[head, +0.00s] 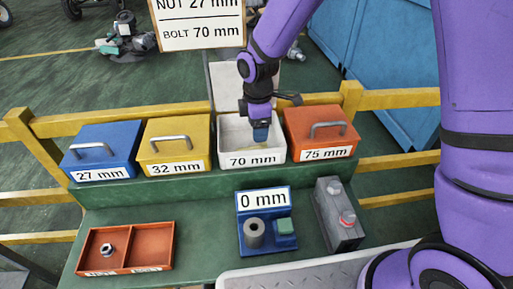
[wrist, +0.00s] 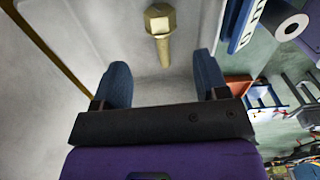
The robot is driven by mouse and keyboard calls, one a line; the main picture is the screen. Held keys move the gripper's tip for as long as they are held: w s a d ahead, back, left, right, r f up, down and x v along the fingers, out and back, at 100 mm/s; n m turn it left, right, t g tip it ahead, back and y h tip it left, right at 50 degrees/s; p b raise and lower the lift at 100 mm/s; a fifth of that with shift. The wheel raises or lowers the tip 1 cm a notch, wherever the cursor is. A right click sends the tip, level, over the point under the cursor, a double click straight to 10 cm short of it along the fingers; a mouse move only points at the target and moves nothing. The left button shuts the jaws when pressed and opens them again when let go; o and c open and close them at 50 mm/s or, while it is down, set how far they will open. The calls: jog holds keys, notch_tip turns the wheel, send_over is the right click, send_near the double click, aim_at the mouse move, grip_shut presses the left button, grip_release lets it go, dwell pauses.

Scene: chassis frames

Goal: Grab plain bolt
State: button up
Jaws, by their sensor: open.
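The plain bolt (wrist: 160,30) is brass-coloured with a hex head, lying on the pale floor of the bin in the wrist view. Its shank points toward my gripper (wrist: 161,63). The two blue fingers are apart, with nothing held between them, and the shank's end lies near the gap between the fingertips. In the head view my gripper (head: 260,134) points down into the open white bin (head: 252,160) labelled 70 mm. The bolt cannot be made out clearly there.
Closed blue (head: 103,148), yellow (head: 175,142) and orange (head: 320,132) boxes flank the white bin. In front are a red two-part tray (head: 152,243) with a nut (head: 106,250) in its left part, a blue gauge (head: 266,200) reading 0 mm, and a grey button box (head: 336,212).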

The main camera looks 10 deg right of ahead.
aim_at(256, 146)
jog(key=shift+s+a+f, duration=0.1)
jog(key=shift+f, duration=1.65)
jog(key=shift+s+a+f, duration=0.1)
jog(key=shift+f, duration=1.65)
jog(key=c, duration=1.1)
